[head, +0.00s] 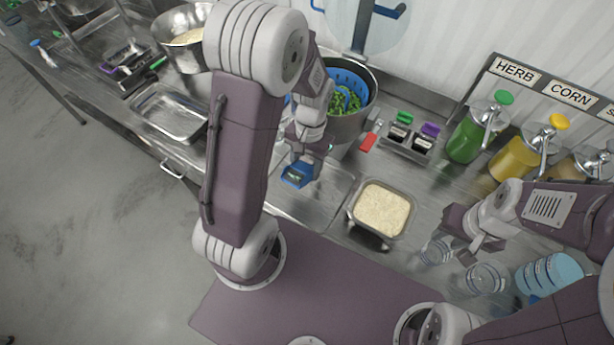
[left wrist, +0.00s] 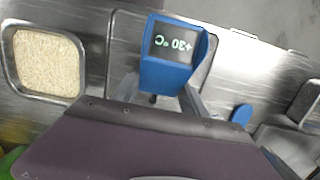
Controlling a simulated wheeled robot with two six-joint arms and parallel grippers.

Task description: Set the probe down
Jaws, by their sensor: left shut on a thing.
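The probe (head: 297,175) is a blue thermometer with a dark screen. In the left wrist view the probe (left wrist: 172,55) fills the space between the fingers, and its screen, upside down, reads +30 °C. My left gripper (head: 301,162) is shut on it above the counter, beside the rice pan. The probe's lower end is mostly hidden, so I cannot tell whether it touches anything. My right gripper (head: 480,247) looks open and empty, above clear containers at the right.
The pan of rice (head: 382,209) is right of the probe; an empty steel tray (head: 170,112) is left. A pot with a blue colander of greens (head: 345,92) stands behind. Green (head: 467,139) and yellow (head: 515,157) pump bottles stand at the back right. A small blue object (left wrist: 241,115) lies near the gripper.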

